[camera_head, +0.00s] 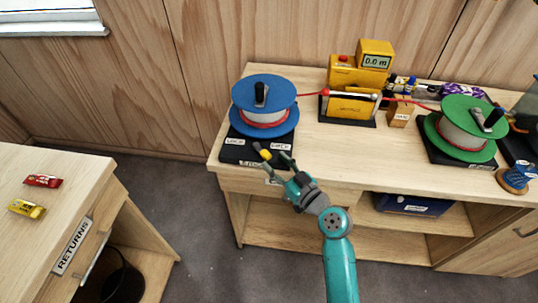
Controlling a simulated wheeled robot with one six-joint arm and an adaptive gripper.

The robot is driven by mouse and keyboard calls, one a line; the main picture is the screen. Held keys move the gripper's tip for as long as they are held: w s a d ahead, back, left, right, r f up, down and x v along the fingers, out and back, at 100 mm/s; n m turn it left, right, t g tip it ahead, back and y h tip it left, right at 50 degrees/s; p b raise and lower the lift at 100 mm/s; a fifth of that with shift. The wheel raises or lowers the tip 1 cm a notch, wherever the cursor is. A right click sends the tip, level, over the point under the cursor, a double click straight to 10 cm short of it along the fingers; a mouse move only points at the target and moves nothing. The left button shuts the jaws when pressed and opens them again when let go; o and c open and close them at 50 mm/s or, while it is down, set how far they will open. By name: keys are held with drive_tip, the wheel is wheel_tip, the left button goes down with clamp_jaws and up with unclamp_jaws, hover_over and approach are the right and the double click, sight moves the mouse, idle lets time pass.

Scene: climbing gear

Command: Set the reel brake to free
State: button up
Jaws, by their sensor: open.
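The blue reel (263,92) with a black crank stands on a black base (231,150) at the left end of the bench. Small white labels sit on the base's front, too small to read surely. A small yellow piece (265,154), perhaps the brake lever's knob, shows at the base's front edge. My gripper (273,156) is open at that front edge, its fingers close around or beside the yellow piece. I cannot tell whether they touch it. The fingers partly hide the lever area and its setting. A green reel (461,129) stands on another black base at the right.
A red line runs from the blue reel through the yellow meter (352,104) to the green reel. A returns table (75,190) with two packets is at lower left. The bench front between the reels is clear.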

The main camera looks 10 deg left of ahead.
drive_tip(key=v, duration=0.7)
idle(0.4)
drive_tip(key=s+d+f+m+h, duration=0.3)
drive_tip(key=s+d+f, duration=0.15)
drive_tip(key=s, duration=0.35)
drive_tip(key=s+d+f+m+t+h, duration=0.1)
drive_tip(key=s+d+f+m+h, duration=0.1)
drive_tip(key=s+d+f+h, duration=0.45)
drive_tip(key=s+d+f+m+h, duration=0.1)
drive_tip(key=s+d+f+m, duration=0.15)
drive_tip(key=s, duration=0.75)
drive_tip(key=s+d+r+h, duration=0.1)
drive_tip(key=s+r, duration=0.4)
drive_tip(key=s, duration=0.3)
drive_tip(key=s+d+r+m+h, duration=0.1)
drive_tip(key=s+d+r, duration=0.1)
drive_tip(key=s+r, duration=0.4)
drive_tip(key=s, duration=0.3)
drive_tip(key=shift+s+d+t, duration=0.25)
drive_tip(key=shift+t, duration=0.15)
